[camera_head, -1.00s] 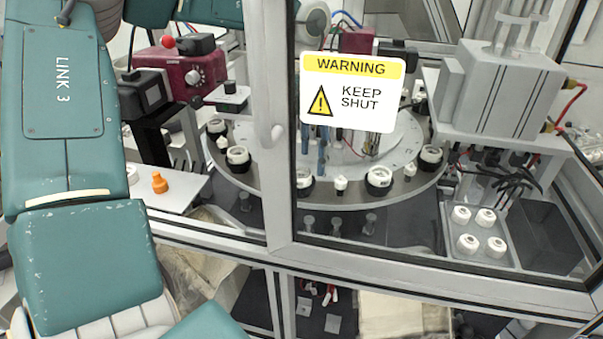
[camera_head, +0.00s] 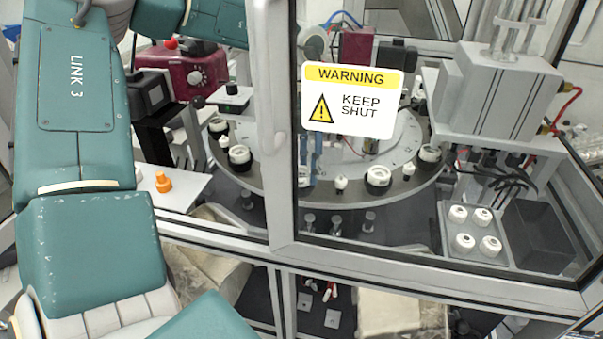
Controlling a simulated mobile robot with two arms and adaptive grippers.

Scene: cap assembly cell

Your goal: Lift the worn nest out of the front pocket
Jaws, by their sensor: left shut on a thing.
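The round grey dial table (camera_head: 396,196) stands behind a clear door and carries white nests in dark pockets around its rim. My left arm comes in from the left and passes behind the door post. My left gripper (camera_head: 311,163) is partly hidden by the post and the warning sign; bluish fingers show just right of the post. They are shut on the worn nest (camera_head: 304,173), of which only a pale sliver shows at the dial's front. I cannot tell whether this nest is clear of its pocket. My right gripper is out of view.
The door post (camera_head: 277,150) and warning sign (camera_head: 348,125) block part of the view. A tray (camera_head: 490,256) with several white nests stands at the right beside a dark block (camera_head: 537,235). An orange part (camera_head: 163,182) sits on a white shelf at the left.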

